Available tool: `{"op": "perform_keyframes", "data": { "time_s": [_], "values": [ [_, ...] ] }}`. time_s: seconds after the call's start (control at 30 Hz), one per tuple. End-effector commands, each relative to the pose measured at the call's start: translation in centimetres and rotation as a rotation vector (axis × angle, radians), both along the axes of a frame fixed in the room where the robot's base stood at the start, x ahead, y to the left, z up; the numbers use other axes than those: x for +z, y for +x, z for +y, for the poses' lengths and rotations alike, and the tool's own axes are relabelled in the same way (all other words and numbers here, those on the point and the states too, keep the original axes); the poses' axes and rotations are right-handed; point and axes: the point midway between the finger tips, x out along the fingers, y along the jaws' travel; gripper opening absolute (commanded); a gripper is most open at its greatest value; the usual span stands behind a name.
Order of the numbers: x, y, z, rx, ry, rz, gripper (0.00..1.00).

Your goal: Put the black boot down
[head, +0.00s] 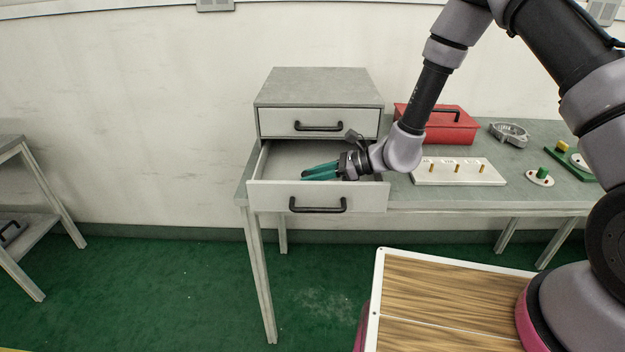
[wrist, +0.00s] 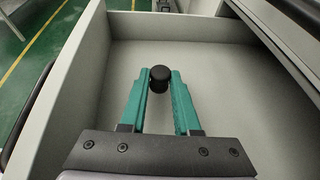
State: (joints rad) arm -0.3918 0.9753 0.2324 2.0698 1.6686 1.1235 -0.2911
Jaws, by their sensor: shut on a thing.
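The black boot (wrist: 159,78) is a small dark rounded cap in the wrist view, between the tips of my gripper (wrist: 160,88). My gripper has teal fingers and is shut on the boot. In the head view my gripper (head: 306,172) reaches in from the right over the open lower drawer (head: 262,192). The boot cannot be made out in the head view. In the wrist view the pale drawer floor (wrist: 225,95) lies beneath the fingers. I cannot tell whether the boot touches it.
The closed upper drawer (head: 275,125) sits above the open one on the workbench (head: 400,205). To the right are a red toolbox (head: 430,128), a white board with brass pegs (head: 440,178) and a grey ring-shaped housing (head: 508,133). The drawer floor around the fingers looks clear.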

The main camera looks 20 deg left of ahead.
Motion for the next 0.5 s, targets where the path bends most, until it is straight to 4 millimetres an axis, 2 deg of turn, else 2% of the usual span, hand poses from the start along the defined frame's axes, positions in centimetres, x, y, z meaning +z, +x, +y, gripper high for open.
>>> {"op": "perform_keyframes", "data": {
  "time_s": [0.03, 0.1, 0.43, 0.47, 0.5],
  "values": [
    [-0.92, -0.04, -0.03, 0.0, -0.001, 0.003, 0.0],
    [-1.52, -0.03, -0.03, -0.001, 0.0, 0.003, 0.0],
    [-1.75, 0.0, -0.01, -0.001, 0.0, 0.001, 0.0],
    [-1.77, 0.01, -0.01, -0.001, 0.0, 0.0, 0.34],
    [-1.73, 0.02, 0.0, -0.001, 0.001, 0.0, 0.49]
  ]
}}
